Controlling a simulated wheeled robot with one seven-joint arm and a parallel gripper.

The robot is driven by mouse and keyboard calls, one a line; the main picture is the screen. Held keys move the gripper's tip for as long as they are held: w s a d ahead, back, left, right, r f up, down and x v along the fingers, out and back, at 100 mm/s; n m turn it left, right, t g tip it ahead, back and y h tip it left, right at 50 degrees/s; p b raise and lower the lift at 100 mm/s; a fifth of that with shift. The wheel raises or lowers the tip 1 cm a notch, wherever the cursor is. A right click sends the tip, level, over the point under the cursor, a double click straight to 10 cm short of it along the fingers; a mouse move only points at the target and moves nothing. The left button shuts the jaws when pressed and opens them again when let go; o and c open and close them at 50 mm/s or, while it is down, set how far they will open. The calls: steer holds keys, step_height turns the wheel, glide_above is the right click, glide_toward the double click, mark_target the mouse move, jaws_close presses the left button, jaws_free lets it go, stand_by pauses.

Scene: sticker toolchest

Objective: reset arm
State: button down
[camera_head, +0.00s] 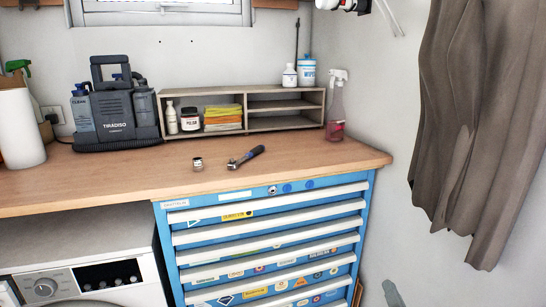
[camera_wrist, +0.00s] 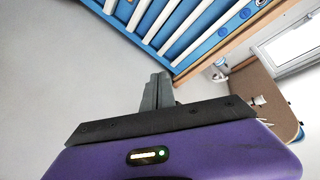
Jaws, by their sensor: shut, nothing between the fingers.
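My gripper (camera_wrist: 158,86) shows in the wrist view as grey fingers, shut and empty, beyond the dark plate and purple housing of my wrist. It is in free air, apart from the blue tool chest (camera_wrist: 208,42) in the upper part of that view. In the head view a small grey piece, which looks like part of my gripper (camera_head: 393,292), shows at the bottom edge, right of the tool chest (camera_head: 166,245). The rest of my arm is out of the head view.
All visible drawers of the stickered chest look closed. A ratchet (camera_head: 246,157) and a small jar (camera_head: 197,164) lie on the wooden worktop (camera_head: 290,170). A red spray bottle (camera_head: 336,110) stands near its right end. A brown curtain (camera_head: 485,120) hangs at the right.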

steer(key=s+a+r+n+g+p, duration=0.1)
steer(key=s+a+n+p, duration=0.1)
steer(key=s, duration=1.3)
steer(key=s+a+r+n+g+p, duration=0.1)
steer(key=s+a+r+n, duration=0.1)
steer(key=s, duration=1.3)
steer(key=s+a+r+n+g+y+p, duration=0.1)
steer(key=s+a+r+n+p, duration=0.1)
steer(key=s, duration=1.3)
steer(key=shift+s+a+n+p, duration=0.35)
steer(key=shift+a+n, duration=0.5)
steer(key=shift+n, duration=0.35)
